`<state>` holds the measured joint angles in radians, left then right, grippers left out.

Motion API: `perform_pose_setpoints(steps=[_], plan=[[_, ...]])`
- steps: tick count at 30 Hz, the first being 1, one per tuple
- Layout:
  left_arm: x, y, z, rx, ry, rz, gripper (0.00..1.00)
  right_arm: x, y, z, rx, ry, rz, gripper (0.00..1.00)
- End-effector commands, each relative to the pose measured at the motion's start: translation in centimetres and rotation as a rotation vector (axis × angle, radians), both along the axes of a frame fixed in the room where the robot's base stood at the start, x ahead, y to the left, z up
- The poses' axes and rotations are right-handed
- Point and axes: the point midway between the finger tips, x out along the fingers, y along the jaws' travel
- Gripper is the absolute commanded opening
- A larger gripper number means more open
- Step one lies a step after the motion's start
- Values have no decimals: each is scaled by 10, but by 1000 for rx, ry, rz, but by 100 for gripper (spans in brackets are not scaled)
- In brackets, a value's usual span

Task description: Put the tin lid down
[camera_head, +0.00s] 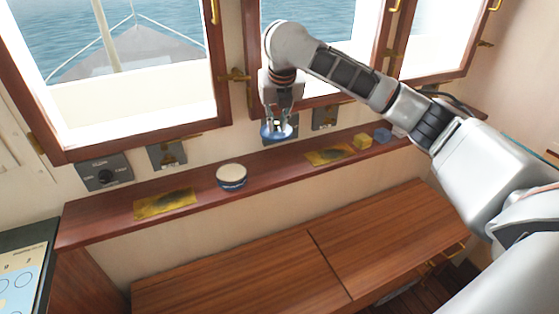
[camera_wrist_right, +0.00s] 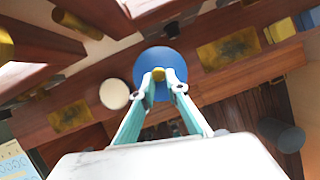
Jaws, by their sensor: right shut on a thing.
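The tin (camera_head: 231,182), blue and white with a pale top, stands upright on the ledge and also shows in the wrist view (camera_wrist_right: 114,94). My left gripper is not in view.
A yellow, dark-marked mat (camera_head: 148,209) lies left of the tin, and a similar one (camera_head: 343,150) lies right. Yellow (camera_head: 362,141) and blue (camera_head: 382,135) blocks sit farther right. Windows and wall boxes (camera_head: 104,172) stand behind the ledge. A wooden bench top (camera_head: 240,275) is clear below.

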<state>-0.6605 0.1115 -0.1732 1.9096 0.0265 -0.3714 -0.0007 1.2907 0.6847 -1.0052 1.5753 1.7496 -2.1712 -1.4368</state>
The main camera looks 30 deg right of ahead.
Motion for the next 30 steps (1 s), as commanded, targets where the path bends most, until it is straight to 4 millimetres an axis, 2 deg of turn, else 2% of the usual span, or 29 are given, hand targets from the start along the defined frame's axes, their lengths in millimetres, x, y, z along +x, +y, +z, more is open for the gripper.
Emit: perform_pose_setpoints(steps=[1, 3, 9, 17, 24, 30], plan=[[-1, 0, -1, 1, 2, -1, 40, -1, 0, -15, 0, 5, 0, 0], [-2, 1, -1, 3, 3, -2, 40, -1, 0, -32, 1, 5, 0, 0], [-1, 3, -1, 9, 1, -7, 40, -1, 0, -72, 1, 3, 0, 0], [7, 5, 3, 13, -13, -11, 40, 0, 0, -93, 2, 2, -1, 0], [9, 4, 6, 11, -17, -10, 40, 0, 0, -125, 0, 1, 0, 0], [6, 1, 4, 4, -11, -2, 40, 0, 0, -129, 0, -1, 0, 0]])
